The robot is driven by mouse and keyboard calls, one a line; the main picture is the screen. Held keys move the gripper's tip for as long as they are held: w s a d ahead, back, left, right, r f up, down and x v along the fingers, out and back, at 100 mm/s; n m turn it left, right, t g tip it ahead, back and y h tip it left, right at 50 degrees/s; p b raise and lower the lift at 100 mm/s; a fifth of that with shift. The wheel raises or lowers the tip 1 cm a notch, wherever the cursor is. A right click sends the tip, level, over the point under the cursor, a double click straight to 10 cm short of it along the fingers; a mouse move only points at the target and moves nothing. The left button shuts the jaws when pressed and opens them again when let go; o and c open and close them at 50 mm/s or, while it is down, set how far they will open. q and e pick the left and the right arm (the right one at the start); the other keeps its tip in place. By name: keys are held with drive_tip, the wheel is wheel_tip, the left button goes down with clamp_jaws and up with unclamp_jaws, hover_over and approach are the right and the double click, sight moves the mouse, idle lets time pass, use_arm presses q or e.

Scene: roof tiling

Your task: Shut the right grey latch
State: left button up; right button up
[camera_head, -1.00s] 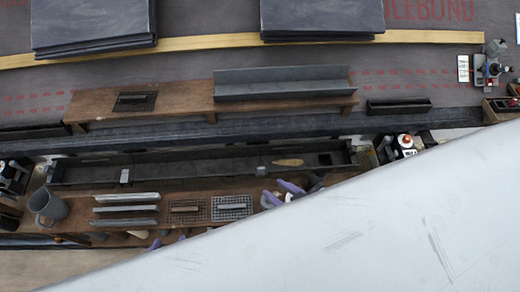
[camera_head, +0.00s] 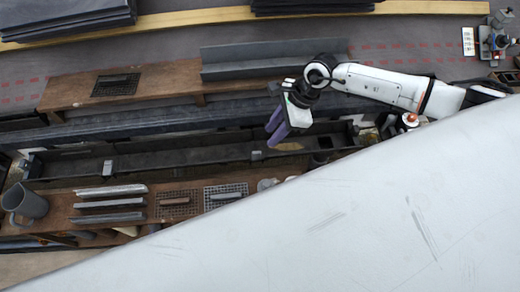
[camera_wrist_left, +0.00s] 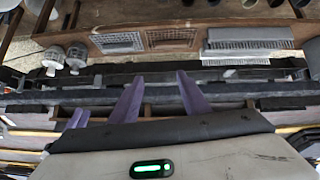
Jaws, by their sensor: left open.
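A small grey latch-like piece (camera_head: 257,155) sits on the long dark gutter (camera_head: 200,154), near its right part. A similar grey piece (camera_head: 108,168) sits further left. I cannot tell how far the right one is closed.
A brown plank (camera_head: 65,94) with a grey channel (camera_head: 270,60) lies behind the gutter. The front bench holds a grey jug (camera_head: 24,204), grey strips (camera_head: 110,204) and grates (camera_head: 226,195). A large pale surface hides the lower right.

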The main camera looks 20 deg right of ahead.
sight(257, 152)
drive_tip(key=b+x, duration=0.2)
drive_tip(key=x, duration=0.6)
drive_tip(key=shift+a+f, duration=0.15)
drive_tip(key=shift+f, duration=0.1)
drive_tip(key=shift+w+a+f, duration=0.1)
drive_tip(key=shift+a+f, duration=0.15)
drive_tip(key=shift+f, duration=0.25)
use_arm(q)
drive_tip(key=shift+d+f, duration=0.15)
drive_tip(key=shift+f, duration=0.25)
use_arm(e)
drive_tip(key=shift+f, duration=0.1)
